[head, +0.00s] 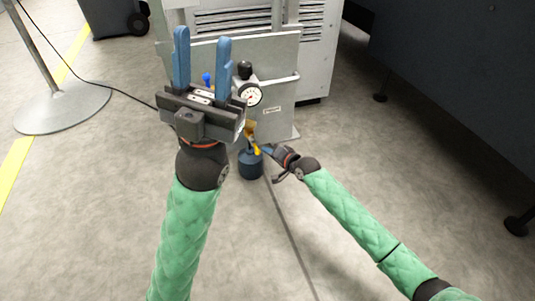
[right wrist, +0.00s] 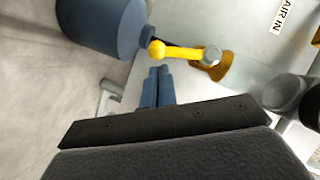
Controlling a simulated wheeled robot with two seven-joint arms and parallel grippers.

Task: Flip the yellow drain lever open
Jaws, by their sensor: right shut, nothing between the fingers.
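The yellow drain lever (right wrist: 182,52) has a round ball at its left end and a pivot on a brass fitting (right wrist: 228,68) at its right end in the right wrist view. In the head view the lever (head: 257,150) is small, low on the grey panel. My right gripper (right wrist: 158,74) is shut and empty, its blue fingertips just below the ball; I cannot tell whether they touch it. In the head view the right gripper (head: 266,149) is partly hidden beside the lever. My left gripper (head: 203,62) is open and empty, raised in front of the panel.
A dark blue container (right wrist: 105,25) is close to the lever's ball end; it stands on the floor in the head view (head: 251,165). A pressure gauge (head: 250,94) and a blue knob (head: 206,79) are above. A stand base (head: 62,107) is at left.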

